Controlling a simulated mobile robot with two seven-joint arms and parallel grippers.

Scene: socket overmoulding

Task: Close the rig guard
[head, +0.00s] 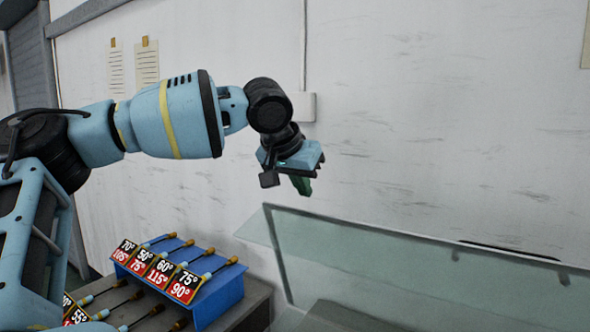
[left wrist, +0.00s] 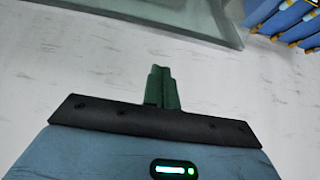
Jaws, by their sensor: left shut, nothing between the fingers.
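The rig guard (head: 385,258) is a clear, greenish glass panel at the lower right of the head view. Its top edge slants down to the right, and a side pane shows at its left end. Part of the guard also shows at the top of the left wrist view (left wrist: 150,18). My left gripper (head: 302,187) is shut and empty, with its green fingers together, above and a little right of the guard's left corner in the head picture. The fingers (left wrist: 161,88) look apart from the glass in the left wrist view. My right gripper is not in view.
A blue rack (head: 222,300) with several orange-tipped rods and temperature labels stands on a grey bench at lower left, beside the guard. More rods lie in front of it. A white wall (head: 430,120) is behind, with a grey box and conduit.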

